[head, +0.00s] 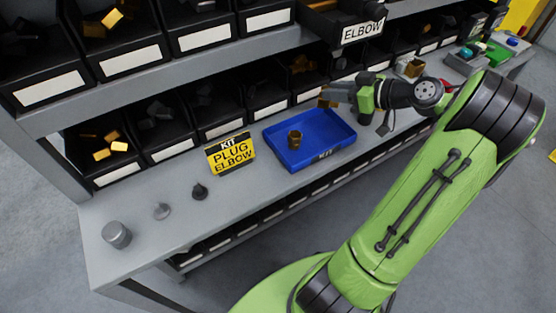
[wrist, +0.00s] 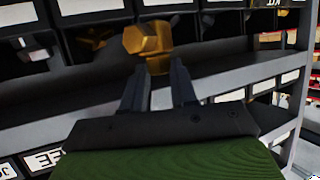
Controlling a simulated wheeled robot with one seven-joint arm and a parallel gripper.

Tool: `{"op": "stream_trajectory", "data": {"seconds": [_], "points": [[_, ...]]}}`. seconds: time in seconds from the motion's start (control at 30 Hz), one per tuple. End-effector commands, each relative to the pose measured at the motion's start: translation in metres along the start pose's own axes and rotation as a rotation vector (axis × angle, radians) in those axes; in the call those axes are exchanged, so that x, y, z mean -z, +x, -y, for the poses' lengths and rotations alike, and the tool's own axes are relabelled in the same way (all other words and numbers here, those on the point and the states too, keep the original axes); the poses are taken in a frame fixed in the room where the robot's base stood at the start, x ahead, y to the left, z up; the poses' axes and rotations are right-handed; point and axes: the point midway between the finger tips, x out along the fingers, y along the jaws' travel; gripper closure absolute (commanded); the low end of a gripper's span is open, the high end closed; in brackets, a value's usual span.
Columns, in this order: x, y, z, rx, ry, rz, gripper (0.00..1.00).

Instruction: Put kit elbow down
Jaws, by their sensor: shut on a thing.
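My gripper (head: 340,93) is shut on a brass elbow (head: 327,98) and holds it above the back right part of the blue kit tray (head: 335,131). The elbow also shows in the wrist view (wrist: 148,41), between the fingertips (wrist: 158,73). A brass plug-like part (head: 295,139) stands in the left half of the tray. The right half of the tray floor looks bare. A yellow sign (head: 230,152) reading "KIT PLUG ELBOW" stands left of the tray.
Black bins (head: 160,125) with parts line the back of the bench. An overhanging shelf with an "ELBOW" bin (head: 362,32) is behind the gripper. Several small grey and dark parts (head: 117,235) stand on the left bench.

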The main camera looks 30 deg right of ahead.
Motion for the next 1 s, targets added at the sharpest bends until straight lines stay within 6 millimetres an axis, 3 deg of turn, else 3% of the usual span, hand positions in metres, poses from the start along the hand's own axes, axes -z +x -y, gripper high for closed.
{"op": "stream_trajectory", "data": {"seconds": [0.5, 0.87, 0.9, 1.0], "points": [[-0.090, 0.036, -0.001, -0.001, 0.004, 0.000, 1.00], [-0.093, 0.038, -0.001, -0.002, 0.000, 0.000, 1.00], [-0.094, 0.038, -0.001, -0.002, 0.001, 0.001, 0.71], [-0.093, 0.037, -0.001, -0.002, 0.001, 0.001, 0.56]]}}
